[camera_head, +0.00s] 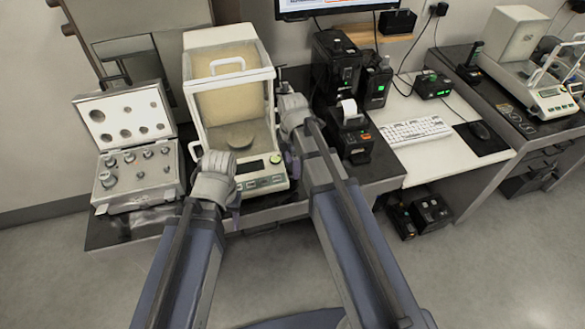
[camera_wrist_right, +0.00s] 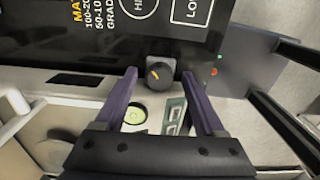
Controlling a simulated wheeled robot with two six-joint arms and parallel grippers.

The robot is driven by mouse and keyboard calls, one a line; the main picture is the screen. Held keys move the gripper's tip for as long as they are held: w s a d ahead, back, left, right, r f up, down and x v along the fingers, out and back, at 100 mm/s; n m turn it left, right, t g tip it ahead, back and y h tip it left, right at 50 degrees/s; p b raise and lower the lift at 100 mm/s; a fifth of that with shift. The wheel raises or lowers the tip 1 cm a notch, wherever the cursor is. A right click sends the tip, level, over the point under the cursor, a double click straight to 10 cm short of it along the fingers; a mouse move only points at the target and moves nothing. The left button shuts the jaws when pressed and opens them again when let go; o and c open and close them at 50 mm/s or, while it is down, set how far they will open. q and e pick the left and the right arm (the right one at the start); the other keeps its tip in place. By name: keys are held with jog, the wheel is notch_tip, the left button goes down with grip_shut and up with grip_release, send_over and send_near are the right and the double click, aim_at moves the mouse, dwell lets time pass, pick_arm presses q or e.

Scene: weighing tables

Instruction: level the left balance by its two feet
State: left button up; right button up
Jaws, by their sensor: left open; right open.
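The left balance (camera_head: 196,100) is a white boxy unit with a clear-fronted weighing chamber, a round pan (camera_head: 239,136) and a front panel with a green display. In the right wrist view, a round green bubble level (camera_wrist_right: 135,115) sits on its panel. A dark round foot knob (camera_wrist_right: 160,76) with a yellow mark stands at the balance's edge. My right gripper (camera_wrist_right: 160,78) is open, with one purple finger on either side of this knob; contact cannot be told. My left gripper (camera_head: 234,193) is at the balance's front left corner; its fingertips and the foot there are mostly hidden.
An open case of weights (camera_head: 110,207) stands left of the balance. A label printer (camera_head: 352,140) and black devices stand to its right, close to my right arm. A keyboard (camera_head: 416,130) lies on the white desk. Another balance (camera_head: 552,98) stands at the far right.

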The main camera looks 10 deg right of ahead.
jog(key=shift+c, duration=0.4)
grip_shut()
